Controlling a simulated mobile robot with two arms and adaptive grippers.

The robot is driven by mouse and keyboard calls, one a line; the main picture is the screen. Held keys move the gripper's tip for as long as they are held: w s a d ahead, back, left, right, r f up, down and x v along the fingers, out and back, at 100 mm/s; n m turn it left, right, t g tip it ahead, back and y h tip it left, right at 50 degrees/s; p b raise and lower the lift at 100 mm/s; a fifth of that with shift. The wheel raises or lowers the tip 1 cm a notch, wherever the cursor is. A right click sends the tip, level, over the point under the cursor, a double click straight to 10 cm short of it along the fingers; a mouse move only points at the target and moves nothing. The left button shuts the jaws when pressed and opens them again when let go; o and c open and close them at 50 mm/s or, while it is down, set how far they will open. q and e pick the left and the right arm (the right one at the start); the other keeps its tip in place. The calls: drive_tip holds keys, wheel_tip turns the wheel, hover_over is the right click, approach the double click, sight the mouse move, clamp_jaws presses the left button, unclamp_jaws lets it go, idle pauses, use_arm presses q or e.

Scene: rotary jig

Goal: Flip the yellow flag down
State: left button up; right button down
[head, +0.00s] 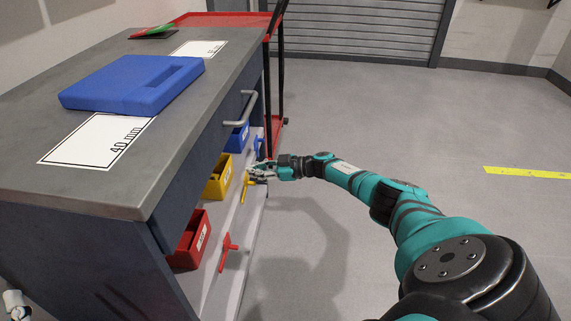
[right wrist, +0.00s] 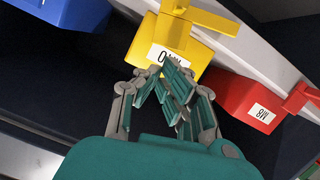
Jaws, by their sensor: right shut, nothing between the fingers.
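The yellow flag (head: 249,181) stands on the pale ledge along the cabinet's front, beside the yellow bin (head: 218,178). In the right wrist view the yellow flag (right wrist: 190,16) shows at the top, a bar on a stem, in front of the yellow bin (right wrist: 198,56). My right gripper (head: 258,171) is at the yellow flag in the head view, partly overlapping it. In the right wrist view its fingers (right wrist: 174,82) are together and empty, just below the flag and over the bin's label. Contact with the flag cannot be told. My left gripper is not clearly seen.
A red bin (head: 190,240) with a red flag (head: 228,248) is on the near side, a blue bin (head: 237,137) with a blue flag (head: 258,145) on the far side. A drawer handle (head: 240,108) juts out above. The floor to the right is clear.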

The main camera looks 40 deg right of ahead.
use_arm(q)
wheel_tip(320, 180, down, 12)
drive_tip(key=w+a+g+y+p, duration=0.1)
drive_tip(key=g+y+p, duration=0.1)
drive_tip(key=g, duration=0.5)
drive_tip(key=shift+a+f+g+y+p, duration=0.15)
drive_tip(key=shift+a+g+y+p, duration=0.15)
drive_tip(key=shift+g, duration=0.1)
use_arm(e)
drive_tip(key=v, duration=0.9)
drive_tip(key=shift+s+d, duration=0.2)
drive_tip(key=shift+s, duration=0.05)
use_arm(q)
drive_tip(key=shift+w, duration=0.1)
